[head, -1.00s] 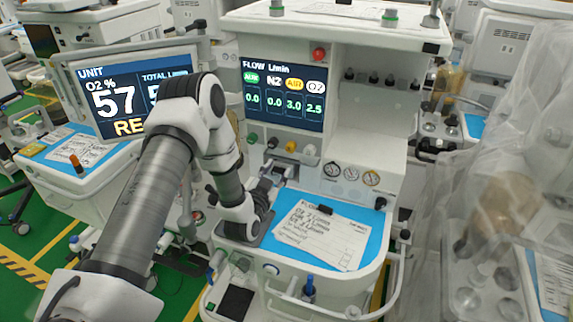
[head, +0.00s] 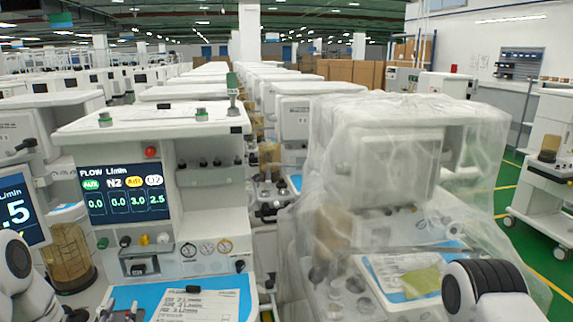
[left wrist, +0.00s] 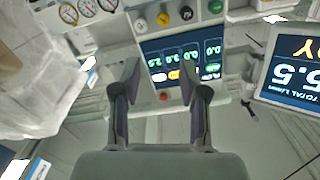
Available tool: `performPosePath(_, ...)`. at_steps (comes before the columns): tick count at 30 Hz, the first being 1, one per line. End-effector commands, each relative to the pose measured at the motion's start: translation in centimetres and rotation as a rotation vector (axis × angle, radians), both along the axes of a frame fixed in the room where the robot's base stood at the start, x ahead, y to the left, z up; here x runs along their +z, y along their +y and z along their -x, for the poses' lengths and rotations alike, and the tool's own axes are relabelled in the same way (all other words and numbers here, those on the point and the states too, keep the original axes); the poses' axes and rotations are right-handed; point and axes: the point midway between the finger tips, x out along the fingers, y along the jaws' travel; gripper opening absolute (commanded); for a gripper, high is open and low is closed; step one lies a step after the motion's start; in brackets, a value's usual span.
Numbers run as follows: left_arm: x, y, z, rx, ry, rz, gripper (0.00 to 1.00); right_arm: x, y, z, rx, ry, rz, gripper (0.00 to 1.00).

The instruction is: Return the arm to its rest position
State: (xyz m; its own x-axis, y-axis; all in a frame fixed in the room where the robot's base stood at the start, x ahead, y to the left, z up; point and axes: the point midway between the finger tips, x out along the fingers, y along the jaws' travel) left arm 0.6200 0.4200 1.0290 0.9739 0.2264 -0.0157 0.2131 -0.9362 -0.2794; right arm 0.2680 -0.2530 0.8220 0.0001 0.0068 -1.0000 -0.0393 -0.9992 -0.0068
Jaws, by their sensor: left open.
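My left arm (head: 22,275) shows at the lower left edge of the head view, beside the anaesthesia cart (head: 120,133) with the flow screen. My left gripper (left wrist: 159,80) shows in the left wrist view with its two dark fingers apart and nothing between them. In the head view its fingertips (head: 120,310) seem to show at the bottom edge, in front of the cart's blue work surface; the rest is cut off. The flow screen (head: 122,194) appears upside down beyond the fingers in the wrist view. Part of my right arm (head: 490,290) is at the lower right; its gripper is out of view.
A paper card (head: 200,305) lies on the cart's blue surface. A cart under clear plastic sheeting (head: 380,150) stands to the right. A screen (head: 15,212) of another cart is at the left edge. Green floor (head: 555,262) is open at the far right.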

Motion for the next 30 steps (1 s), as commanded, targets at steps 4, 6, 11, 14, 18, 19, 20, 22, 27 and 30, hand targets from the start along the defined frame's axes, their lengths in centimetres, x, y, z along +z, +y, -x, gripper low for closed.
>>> performPosePath(4,-2.7,-2.4,0.2,-0.049,0.04,-0.013,0.43,-1.1,0.0,0.0,0.0,-0.001,0.0,0.47)
performPosePath(6,-3.9,-3.6,0.7,-0.071,0.066,-0.015,0.43,-1.4,0.0,0.0,0.0,-0.001,0.0,0.47)
performPosePath(11,-7.5,-6.6,2.3,-0.125,0.171,-0.01,0.43,-2.3,0.0,0.0,0.0,-0.001,0.0,0.47)
performPosePath(14,-10.6,-8.8,4.1,-0.161,0.273,0.006,0.43,-2.8,0.0,0.0,0.0,-0.001,0.0,0.47)
performPosePath(18,-15.8,-11.9,8.1,-0.207,0.472,0.055,0.43,-3.7,0.0,0.0,0.0,-0.001,0.0,0.47)
performPosePath(19,-17.0,-12.6,9.2,-0.215,0.525,0.069,0.43,-3.9,0.0,0.0,0.0,-0.001,0.0,0.47)
performPosePath(20,-18.4,-13.4,10.8,-0.223,0.594,0.086,0.43,-4.1,0.0,0.0,0.0,-0.001,0.0,0.47)
performPosePath(22,-21.7,-15.1,15.1,-0.23,0.769,0.133,0.43,-4.7,0.0,0.0,0.0,-0.001,0.0,0.47)
performPosePath(27,-25.8,-17.0,28.1,-0.133,1.238,0.272,0.43,-5.2,0.0,0.0,0.0,-0.001,0.0,0.47)
performPosePath(30,-25.7,-16.8,33.2,-0.022,1.417,0.358,0.43,-5.0,0.0,0.0,0.0,-0.001,0.0,0.47)
